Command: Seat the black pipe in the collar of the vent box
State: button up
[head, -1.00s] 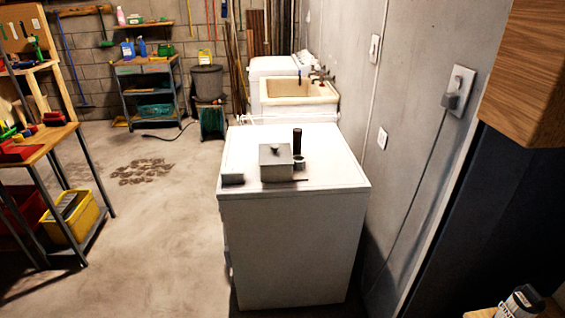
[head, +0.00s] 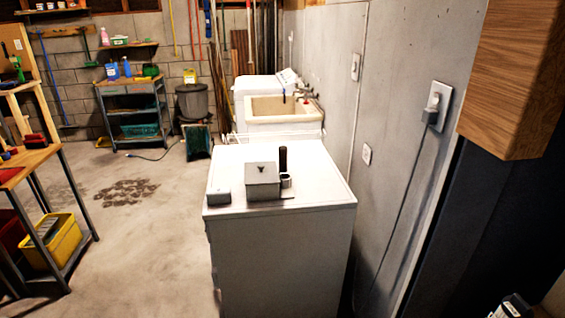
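The black pipe (head: 283,159) stands upright on top of the white appliance (head: 328,190), just behind the collar (head: 286,181). The collar is a short light ring at the right side of the grey vent box (head: 262,184). The pipe's lower end is partly hidden by the collar and box, so I cannot tell whether it touches them.
A small grey block (head: 219,197) lies left of the box on the appliance. A utility sink (head: 283,112) stands behind. The grey wall (head: 390,130) is on the right, with a plugged-in cord. The workbench (head: 28,160) is at left. Floor between is clear.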

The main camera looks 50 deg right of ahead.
jog(key=o, duration=1.1)
jog(key=shift+o, duration=0.2)
jog(key=shift+w, duration=0.1)
